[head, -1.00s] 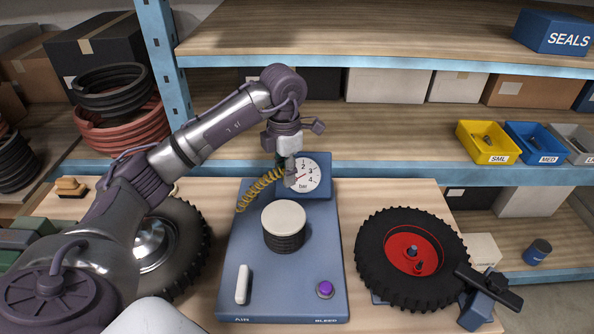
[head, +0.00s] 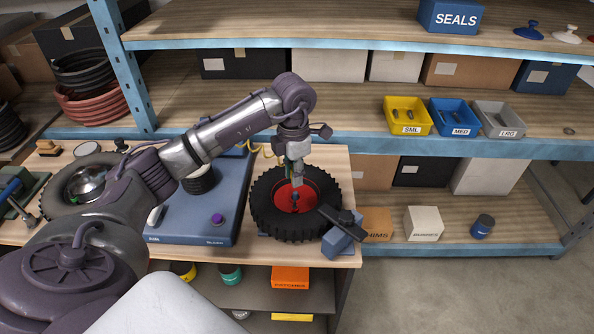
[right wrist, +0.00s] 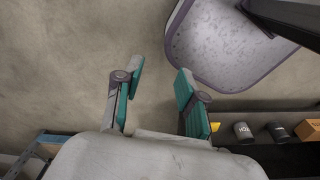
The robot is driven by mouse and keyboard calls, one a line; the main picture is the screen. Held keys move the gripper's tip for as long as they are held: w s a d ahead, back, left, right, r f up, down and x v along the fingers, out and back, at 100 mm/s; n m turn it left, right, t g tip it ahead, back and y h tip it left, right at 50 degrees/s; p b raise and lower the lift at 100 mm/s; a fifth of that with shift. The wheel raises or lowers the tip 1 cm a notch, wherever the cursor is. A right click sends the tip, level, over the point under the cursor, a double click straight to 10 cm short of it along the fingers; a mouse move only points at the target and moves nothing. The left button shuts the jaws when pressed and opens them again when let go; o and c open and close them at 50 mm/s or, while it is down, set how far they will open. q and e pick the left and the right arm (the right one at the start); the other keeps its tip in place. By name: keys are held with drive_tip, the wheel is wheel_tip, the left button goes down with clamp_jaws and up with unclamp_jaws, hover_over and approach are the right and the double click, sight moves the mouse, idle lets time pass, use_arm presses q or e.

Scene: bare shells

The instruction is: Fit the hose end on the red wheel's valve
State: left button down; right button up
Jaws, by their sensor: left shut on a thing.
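The red wheel (head: 281,198), a red rim in a black knobbly tyre, lies at the right end of the bench in the head view. My left gripper (head: 297,180) is over its middle, pointing down. It is shut on the hose end, which its fingers hide. A short piece of the yellow coiled hose (head: 254,149) shows behind my arm. The valve is hard to make out beneath the gripper, so I cannot tell whether the hose end touches it. My right gripper (right wrist: 160,68) is open and empty above the floor in the right wrist view.
A blue clamp (head: 339,239) with a black bar stands against the wheel's right front edge. The blue air station (head: 190,222) with a purple button is left of the wheel. A second wheel (head: 65,197) lies farther left. Shelves with bins (head: 407,116) are behind.

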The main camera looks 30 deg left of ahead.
use_arm(q)
drive_tip(key=f+b, duration=0.2)
drive_tip(key=f, duration=0.1)
drive_tip(key=shift+a+f, duration=0.2)
drive_tip(key=shift+f, duration=0.1)
drive_tip(key=shift+d+f+b, duration=0.1)
drive_tip(key=shift+f+b, duration=0.4)
drive_tip(key=shift+f, duration=0.6)
use_arm(e)
drive_tip(key=f, duration=0.3)
drive_tip(key=shift+a+f, duration=0.15)
drive_tip(key=shift+a, duration=0.05)
drive_tip(key=shift+a, duration=0.15)
